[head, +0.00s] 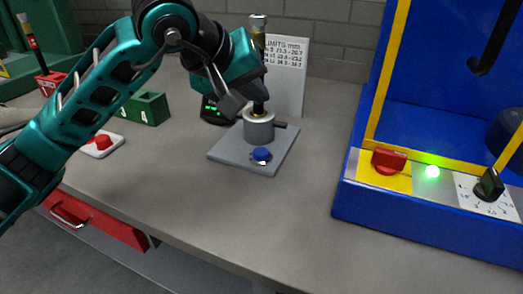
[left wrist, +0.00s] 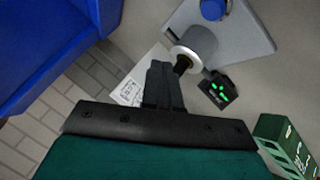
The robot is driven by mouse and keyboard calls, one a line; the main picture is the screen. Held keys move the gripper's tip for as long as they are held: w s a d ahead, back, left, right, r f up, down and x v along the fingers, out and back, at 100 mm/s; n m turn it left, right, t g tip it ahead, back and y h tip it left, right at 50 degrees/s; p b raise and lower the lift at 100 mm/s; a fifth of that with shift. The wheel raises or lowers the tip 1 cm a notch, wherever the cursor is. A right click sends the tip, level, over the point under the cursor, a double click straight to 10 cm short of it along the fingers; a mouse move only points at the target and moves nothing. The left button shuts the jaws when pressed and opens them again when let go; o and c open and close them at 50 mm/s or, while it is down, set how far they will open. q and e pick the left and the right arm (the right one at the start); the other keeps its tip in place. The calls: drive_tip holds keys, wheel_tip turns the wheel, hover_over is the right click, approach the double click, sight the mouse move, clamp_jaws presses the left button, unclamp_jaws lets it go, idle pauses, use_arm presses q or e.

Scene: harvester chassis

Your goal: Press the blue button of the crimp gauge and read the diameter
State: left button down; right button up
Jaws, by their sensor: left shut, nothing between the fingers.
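The crimp gauge (head: 259,128) is a grey cylinder on a flat grey plate (head: 230,152). Its blue button (head: 261,155) is at the plate's front and uncovered. A dark hose-like piece with a gold collar (head: 258,22) stands up at the gauge, partly hidden by my arm. A black display (head: 212,113) with green marks stands behind left; I cannot read it. My left gripper (head: 232,105) is shut and empty, above and left of the gauge. In the left wrist view, its fingers (left wrist: 163,85) point toward the gauge cylinder (left wrist: 195,46); the button (left wrist: 213,9) lies beyond.
A white limits card (head: 287,70) stands behind the gauge. A red button on a white base (head: 102,144) and a green block (head: 145,109) are to the left. A blue machine (head: 350,205) with a lit green lamp (head: 432,171) bounds the right. The bench right of the plate is clear.

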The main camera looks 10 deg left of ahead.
use_arm(q)
drive_tip(key=b, duration=0.4)
hover_over(256, 153)
wheel_tip(256, 153, down, 7)
drive_tip(key=shift+s+d+f, duration=0.1)
drive_tip(key=shift+f+b, duration=0.75)
drive_tip(key=shift+b, duration=0.15)
idle(1.0)
drive_tip(key=shift+f, duration=0.1)
drive_tip(key=shift+f+b, duration=0.3)
drive_tip(key=shift+b, duration=0.25)
